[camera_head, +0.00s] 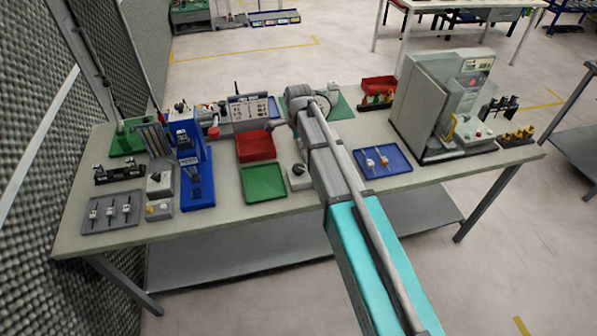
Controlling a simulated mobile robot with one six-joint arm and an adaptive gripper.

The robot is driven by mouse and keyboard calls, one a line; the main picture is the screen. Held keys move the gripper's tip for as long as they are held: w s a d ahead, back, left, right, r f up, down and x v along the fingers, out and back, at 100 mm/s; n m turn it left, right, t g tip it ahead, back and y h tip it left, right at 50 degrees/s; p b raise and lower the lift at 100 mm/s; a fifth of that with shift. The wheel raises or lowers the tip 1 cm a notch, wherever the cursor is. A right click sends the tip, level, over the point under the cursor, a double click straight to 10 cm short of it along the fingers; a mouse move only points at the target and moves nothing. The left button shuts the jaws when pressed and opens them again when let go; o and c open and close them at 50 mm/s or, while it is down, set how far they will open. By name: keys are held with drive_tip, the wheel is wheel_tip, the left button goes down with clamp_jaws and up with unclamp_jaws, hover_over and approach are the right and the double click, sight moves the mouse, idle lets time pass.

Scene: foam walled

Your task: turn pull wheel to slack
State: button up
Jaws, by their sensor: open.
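My arm reaches from the bottom right over the middle of the long workbench (225,215). Its wrist bends at the far end, and my gripper (274,126) is a small dark shape there, open, above the bench behind the red tray. I see nothing held in it, though the fingers are too small to make out well. I cannot clearly pick out a pull wheel; my wrist and arm cover part of the bench there. A small pale box with a dark round knob (298,171) stands in front of the gripper, left of my arm. Its setting cannot be read.
A red tray (256,146) and a green tray (264,184) lie left of my arm. A blue press-like stand (190,165) stands further left. A blue tray (396,158) and a tall grey machine (425,105) are at the right. A foam wall (40,130) borders the left.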

sight(299, 168)
drive_tip(key=shift+f+b, duration=5.5)
drive_tip(key=shift+f, duration=0.25)
drive_tip(key=c, duration=1.1)
drive_tip(key=shift+c, duration=0.2)
